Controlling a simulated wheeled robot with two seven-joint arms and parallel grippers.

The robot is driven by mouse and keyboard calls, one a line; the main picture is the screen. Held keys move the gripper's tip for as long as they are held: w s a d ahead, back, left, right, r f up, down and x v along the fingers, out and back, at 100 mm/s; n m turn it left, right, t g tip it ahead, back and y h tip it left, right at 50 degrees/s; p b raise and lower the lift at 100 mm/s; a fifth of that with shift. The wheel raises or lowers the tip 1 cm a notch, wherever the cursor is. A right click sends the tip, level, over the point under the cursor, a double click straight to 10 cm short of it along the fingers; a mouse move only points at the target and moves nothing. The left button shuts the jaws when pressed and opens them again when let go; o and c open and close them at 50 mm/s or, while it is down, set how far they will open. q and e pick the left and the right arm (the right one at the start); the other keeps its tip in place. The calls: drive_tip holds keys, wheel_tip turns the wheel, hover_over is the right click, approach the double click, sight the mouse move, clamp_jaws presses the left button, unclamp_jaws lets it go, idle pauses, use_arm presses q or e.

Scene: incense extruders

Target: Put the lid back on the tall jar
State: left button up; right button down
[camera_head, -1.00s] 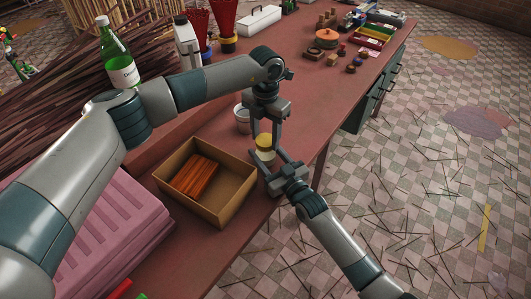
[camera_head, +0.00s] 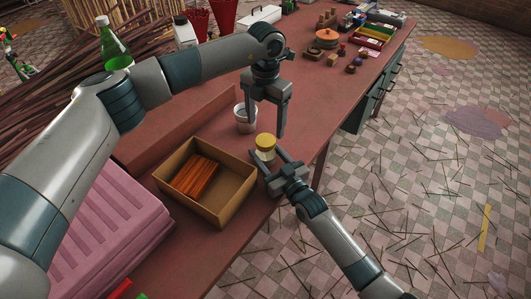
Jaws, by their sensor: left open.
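The tall jar (camera_head: 265,155) is a small pale jar near the table's front edge. The yellow lid (camera_head: 265,141) sits on its top and looks level; whether it is fully seated I cannot tell. My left gripper (camera_head: 263,128) is open just above and behind the lid, fingers pointing down, with nothing between them. My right gripper (camera_head: 270,158) comes from the front with its fingers on either side of the jar's lower part. Whether its fingers press on the jar I cannot tell.
A white cup (camera_head: 240,124) stands close behind my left gripper. A cardboard box (camera_head: 228,205) with brown sticks (camera_head: 195,177) is at left, beside a pink crate (camera_head: 110,232). A green bottle (camera_head: 113,48) stands farther back.

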use_arm(q)
wheel_tip(320, 180, up, 6)
idle(0.4)
drive_tip(key=shift+r, duration=0.1)
use_arm(e)
drive_tip(key=c, duration=0.7)
unclamp_jaws()
drive_tip(key=shift+s, duration=0.1)
use_arm(q)
drive_tip(key=shift+f+b, duration=1.8)
use_arm(e)
drive_tip(key=v, duration=1.7)
drive_tip(key=shift+d, duration=0.2)
drive_tip(key=shift+f, duration=0.1)
